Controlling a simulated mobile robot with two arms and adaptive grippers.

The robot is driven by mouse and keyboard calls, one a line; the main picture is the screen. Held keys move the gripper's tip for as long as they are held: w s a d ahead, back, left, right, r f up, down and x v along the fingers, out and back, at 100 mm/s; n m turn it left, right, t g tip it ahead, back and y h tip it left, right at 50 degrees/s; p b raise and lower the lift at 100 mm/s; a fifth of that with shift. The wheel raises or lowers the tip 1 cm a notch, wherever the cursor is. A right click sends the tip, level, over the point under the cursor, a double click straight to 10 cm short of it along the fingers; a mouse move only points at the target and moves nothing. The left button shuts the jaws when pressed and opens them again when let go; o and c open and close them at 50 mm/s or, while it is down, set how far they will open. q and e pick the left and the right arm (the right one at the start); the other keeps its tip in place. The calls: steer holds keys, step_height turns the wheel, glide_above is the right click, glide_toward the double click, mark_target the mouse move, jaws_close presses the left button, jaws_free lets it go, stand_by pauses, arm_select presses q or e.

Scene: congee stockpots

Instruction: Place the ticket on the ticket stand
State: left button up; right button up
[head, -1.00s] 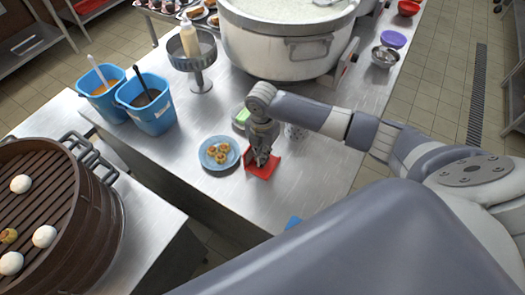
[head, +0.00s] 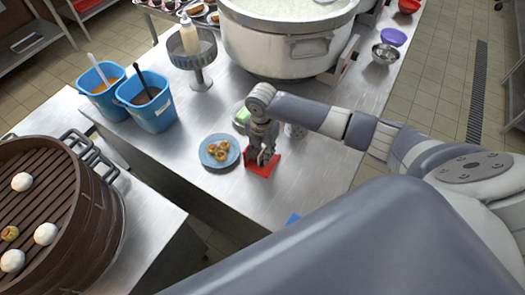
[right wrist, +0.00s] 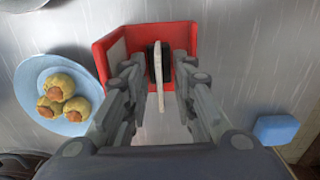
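The red ticket stand (right wrist: 181,36) lies on the steel counter and also shows under my gripper in the head view (head: 262,170). The ticket (right wrist: 158,75) is a thin pale strip seen almost edge-on in the right wrist view, upright at the stand beside a small black part (right wrist: 166,62). My right gripper (right wrist: 158,68) is open over the stand, with a finger on each side of the ticket and gaps between. In the head view the right gripper (head: 262,158) hides the ticket. My left gripper is not in view.
A blue plate (head: 219,163) with several small dumplings sits just left of the stand. A blue block (right wrist: 277,129) lies to the right.

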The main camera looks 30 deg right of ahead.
steer(key=shift+w+r, duration=0.1)
steer(key=shift+r, duration=0.45)
step_height(320, 180, up, 11)
steer(key=b, duration=0.2)
